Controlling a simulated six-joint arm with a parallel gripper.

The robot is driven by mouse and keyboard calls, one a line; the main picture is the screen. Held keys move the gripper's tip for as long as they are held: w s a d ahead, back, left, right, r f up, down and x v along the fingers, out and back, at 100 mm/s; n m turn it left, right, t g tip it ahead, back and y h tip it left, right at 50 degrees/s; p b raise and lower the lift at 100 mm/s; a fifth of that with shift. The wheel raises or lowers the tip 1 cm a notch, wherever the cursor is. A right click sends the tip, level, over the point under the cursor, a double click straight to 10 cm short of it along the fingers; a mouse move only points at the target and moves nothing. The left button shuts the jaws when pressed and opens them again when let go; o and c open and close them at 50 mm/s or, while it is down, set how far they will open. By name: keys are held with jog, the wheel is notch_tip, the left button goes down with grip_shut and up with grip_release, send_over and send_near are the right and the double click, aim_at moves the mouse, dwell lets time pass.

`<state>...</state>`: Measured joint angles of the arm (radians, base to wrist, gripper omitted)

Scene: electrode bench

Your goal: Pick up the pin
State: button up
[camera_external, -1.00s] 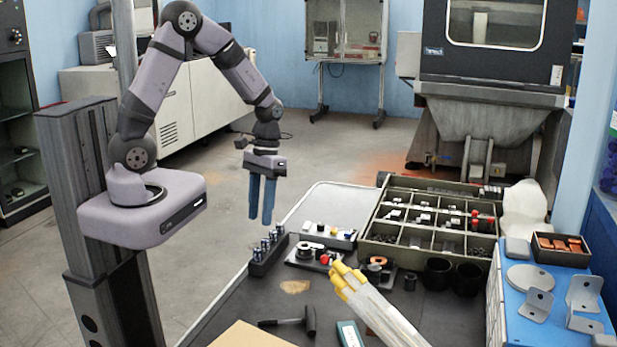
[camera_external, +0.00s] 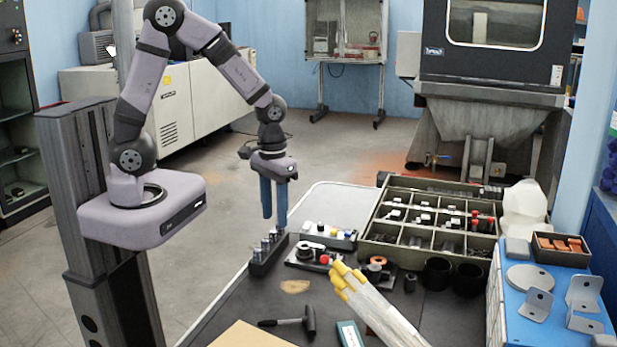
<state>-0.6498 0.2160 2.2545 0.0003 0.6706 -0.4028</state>
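Several metal pins (camera_external: 266,244) stand upright in a row in a black block (camera_external: 260,265) at the left edge of the dark bench. Which of them is the task's pin I cannot tell. My gripper (camera_external: 274,222) points straight down with two blue fingers, just above the far end of this row. The fingers are a little apart and nothing shows between them. The nearer fingertip overlaps the farthest pin in the picture, and I cannot tell whether they touch.
Right of the block lie a small plate with parts (camera_external: 308,256) and a tray of small parts (camera_external: 328,236). A large divided bin (camera_external: 372,245) stands behind. A hammer (camera_external: 309,321), yellow-tipped rods (camera_external: 365,302) and black cups (camera_external: 437,273) are on the bench.

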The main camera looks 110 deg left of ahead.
aim_at(273, 242)
jog(key=shift+s+f+p, duration=0.2)
jog(key=shift+f+p, duration=0.1)
jog(key=shift+f, duration=2.3)
grip_shut()
